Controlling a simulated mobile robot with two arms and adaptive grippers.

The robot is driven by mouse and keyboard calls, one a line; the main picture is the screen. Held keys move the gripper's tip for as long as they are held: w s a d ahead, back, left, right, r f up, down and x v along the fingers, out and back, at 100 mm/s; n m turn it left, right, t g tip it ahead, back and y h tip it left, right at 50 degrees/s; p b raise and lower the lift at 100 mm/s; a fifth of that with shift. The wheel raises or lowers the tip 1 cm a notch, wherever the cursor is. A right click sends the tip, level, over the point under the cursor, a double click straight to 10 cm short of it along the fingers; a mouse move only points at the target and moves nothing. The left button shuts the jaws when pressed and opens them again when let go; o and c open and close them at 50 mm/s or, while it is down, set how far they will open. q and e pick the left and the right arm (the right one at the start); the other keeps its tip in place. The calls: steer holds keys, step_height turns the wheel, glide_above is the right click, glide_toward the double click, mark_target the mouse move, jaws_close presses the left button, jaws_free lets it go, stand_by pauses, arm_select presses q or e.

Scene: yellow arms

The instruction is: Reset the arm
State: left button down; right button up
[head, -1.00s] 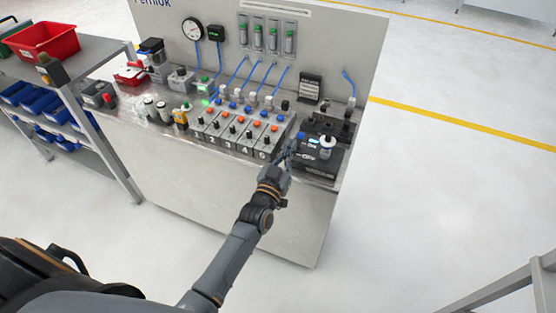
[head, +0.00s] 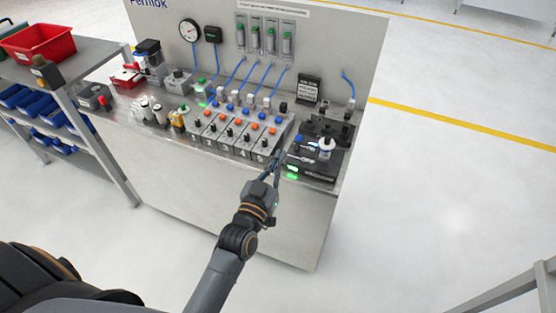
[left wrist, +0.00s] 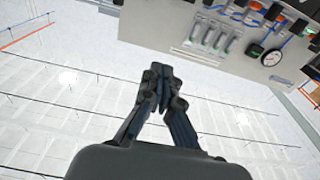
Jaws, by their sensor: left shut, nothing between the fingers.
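My left gripper (head: 274,168) is in front of the bench's front edge, near the gap between the numbered valve blocks and the black device. It is shut and empty; the left wrist view also shows its closed fingers (left wrist: 162,88) pointing away from the camera, touching nothing. My left arm reaches in from the bottom of the head view. My right gripper is not in view.
The workbench (head: 230,210) has a tall back panel with a gauge (head: 189,31). Numbered valve blocks (head: 236,136) and a black device (head: 314,165) with a green light stand near its front edge. A shelf with a red bin (head: 38,42) stands left.

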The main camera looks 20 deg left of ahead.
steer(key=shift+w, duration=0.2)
arm_select(q)
steer(key=s+d+f+m+g, duration=0.1)
steer(key=s+f+g, duration=0.25)
steer(key=f, duration=0.85)
steer(key=s+f+g+h+b, duration=0.1)
steer(key=s+f+g, duration=0.3)
steer(key=f, duration=0.8)
steer(key=s+d+f+m+g, duration=0.15)
steer(key=s+f, duration=0.45)
steer(key=f, duration=0.7)
steer(key=s+a+f+g, duration=0.2)
steer(key=s+f, duration=0.4)
steer(key=s, duration=0.4)
steer(key=s+a+f+g+y, duration=0.1)
steer(key=s+a+f+g, duration=0.2)
steer(key=s+f, duration=0.3)
steer(key=s+a+f+g+b, duration=0.1)
steer(key=s+a+f+g, duration=0.2)
steer(key=s, duration=1.2)
step_height(320, 180, down, 4)
steer(key=shift+s+a+r+g+y, duration=0.2)
steer(key=shift+r+g+y, duration=0.1)
steer(key=shift+g, duration=0.3)
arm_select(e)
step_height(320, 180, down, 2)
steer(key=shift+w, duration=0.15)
